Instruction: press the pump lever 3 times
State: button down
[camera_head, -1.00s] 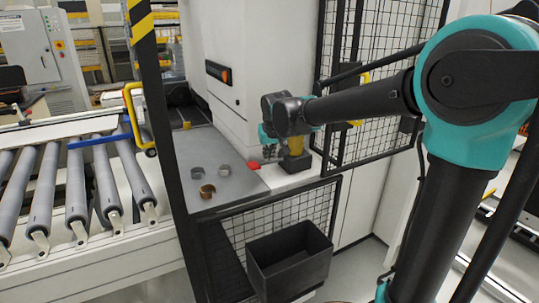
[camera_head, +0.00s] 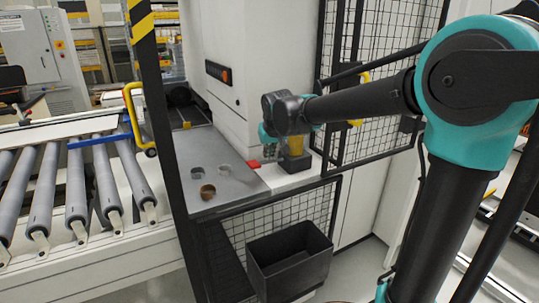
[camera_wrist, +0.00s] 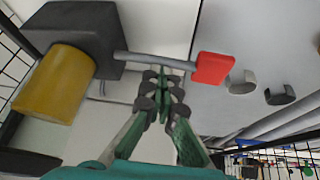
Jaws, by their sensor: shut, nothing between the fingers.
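The pump has a yellow cylinder (camera_head: 294,146) and a dark block (camera_head: 296,163), standing on the white ledge beside the machine. Its lever ends in a red tip (camera_head: 254,164) that points left. In the wrist view the yellow cylinder (camera_wrist: 55,85) and dark block (camera_wrist: 75,35) are at the left. The grey lever rod (camera_wrist: 150,62) runs right from the block to the red tip (camera_wrist: 212,68). My gripper (camera_wrist: 160,82) is shut and empty, its fingertips at the middle of the rod. Contact with the rod cannot be told. In the head view my wrist partly hides the pump.
A black bin (camera_head: 289,262) hangs below in front. A mesh guard (camera_head: 370,80) stands behind to the right, and a black post (camera_head: 160,110) stands left of the table.

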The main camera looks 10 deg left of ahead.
aim_at(274, 161)
jog(key=shift+w+d+r, duration=0.2)
jog(key=shift+d+r, duration=0.1)
jog(key=shift+r, duration=0.3)
jog(key=shift+w+d+r, duration=0.2)
jog(key=shift+d+r, duration=0.1)
jog(key=shift+r, duration=0.3)
jog(key=shift+w+d+r, duration=0.2)
jog(key=shift+d+r, duration=0.1)
jog(key=shift+r, duration=0.3)
jog(key=shift+w+d+r, duration=0.2)
jog(key=shift+d+r, duration=0.1)
jog(key=shift+r, duration=0.45)
jog(key=shift+w+d+r, duration=0.25)
jog(key=shift+d+r, duration=0.1)
jog(key=shift+r, duration=0.35)
jog(key=shift+w+d+r, duration=0.2)
jog(key=shift+d+r, duration=0.1)
jog(key=shift+r, duration=0.45)
